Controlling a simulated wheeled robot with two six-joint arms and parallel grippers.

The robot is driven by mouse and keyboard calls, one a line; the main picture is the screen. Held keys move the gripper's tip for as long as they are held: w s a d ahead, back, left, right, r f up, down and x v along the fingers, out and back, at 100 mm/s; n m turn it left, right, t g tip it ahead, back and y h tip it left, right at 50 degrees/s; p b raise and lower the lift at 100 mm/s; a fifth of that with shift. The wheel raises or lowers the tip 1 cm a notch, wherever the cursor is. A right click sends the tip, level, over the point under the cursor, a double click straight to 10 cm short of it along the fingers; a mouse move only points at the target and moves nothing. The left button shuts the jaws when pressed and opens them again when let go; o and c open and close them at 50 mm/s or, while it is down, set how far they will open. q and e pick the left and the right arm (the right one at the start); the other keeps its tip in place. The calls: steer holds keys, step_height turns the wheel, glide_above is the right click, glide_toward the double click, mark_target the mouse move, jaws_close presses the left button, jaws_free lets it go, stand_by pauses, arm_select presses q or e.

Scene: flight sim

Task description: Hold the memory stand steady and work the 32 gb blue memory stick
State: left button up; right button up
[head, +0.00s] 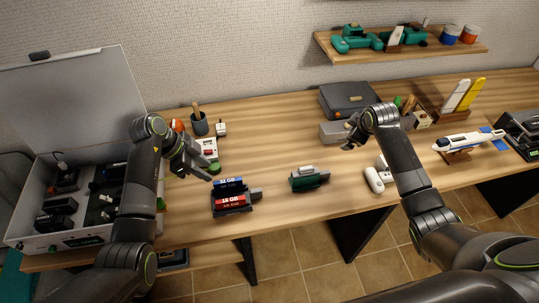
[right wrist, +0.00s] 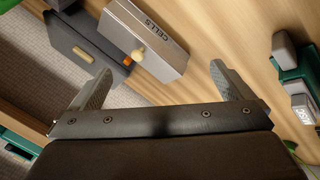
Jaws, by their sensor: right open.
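The memory stand (head: 252,194) is dark and sits near the front edge of the desk, left of the middle, in the head view. The blue 32 GB memory stick (head: 228,183) is at the stand's back, behind the red 16 GB stick (head: 229,203). My left gripper (head: 208,168) is above and behind the stand, just left of the blue stick, apart from it; its fingers look open and empty. My right gripper (head: 349,142) is off to the right near a grey box. In the right wrist view its fingers (right wrist: 162,85) are wide open with nothing between them.
A green device (head: 309,178) stands right of the stand. The grey box (head: 333,132), labelled CELLS in the right wrist view (right wrist: 148,38), is farther back. An open case (head: 95,235) fills the left end. A model plane (head: 468,142) stands far right. Bare desk surrounds the green device.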

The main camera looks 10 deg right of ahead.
steer(key=a+r+n+g+y, duration=0.2)
steer(key=a+n+y, duration=0.1)
steer(key=a, duration=1.3)
steer(key=n+g+y, duration=0.3)
steer(key=n+g, duration=0.2)
steer(key=n, duration=0.1)
glide_toward(241, 194)
steer(key=x, duration=0.2)
steer(key=s+x, duration=0.1)
steer(key=x, duration=0.4)
steer(key=shift+s+a+f, duration=0.1)
steer(key=shift+s+a, duration=0.2)
steer(key=shift+a, duration=0.25)
steer(key=c, duration=0.9)
steer(key=shift+c, duration=0.2)
